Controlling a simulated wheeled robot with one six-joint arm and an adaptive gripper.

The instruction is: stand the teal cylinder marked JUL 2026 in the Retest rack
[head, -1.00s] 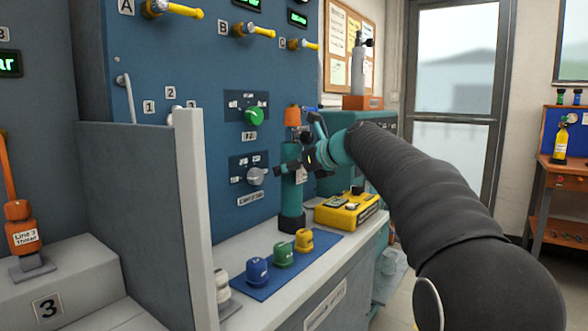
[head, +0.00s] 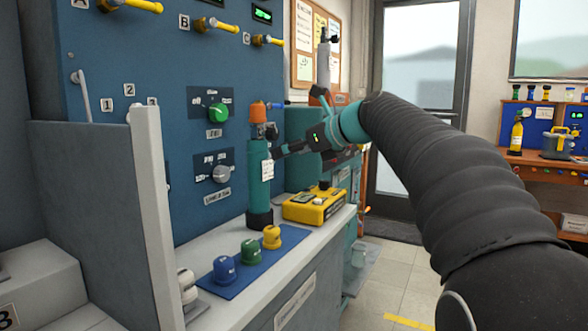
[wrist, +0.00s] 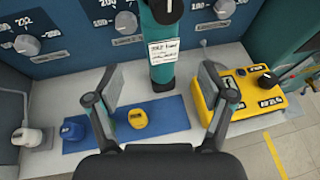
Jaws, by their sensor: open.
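The teal cylinder (head: 260,190) stands upright on the bench in front of the blue panel, with a dark base and an orange piece at its top. It bears a white tag; its writing is too small to read, so I cannot confirm JUL 2026. My gripper (head: 276,152) is at its upper right side in the head view. In the wrist view my gripper (wrist: 160,82) is open and empty, its fingers spread left and right, with the cylinder (wrist: 162,72) beyond and between them. I cannot make out a Retest rack.
A yellow box (head: 314,205) stands close right of the cylinder. A blue mat (head: 232,282) with blue, green and yellow knobs lies in front. A grey upright partition (head: 150,210) bounds the left. At the far right is an orange bench (head: 540,158); open floor lies between.

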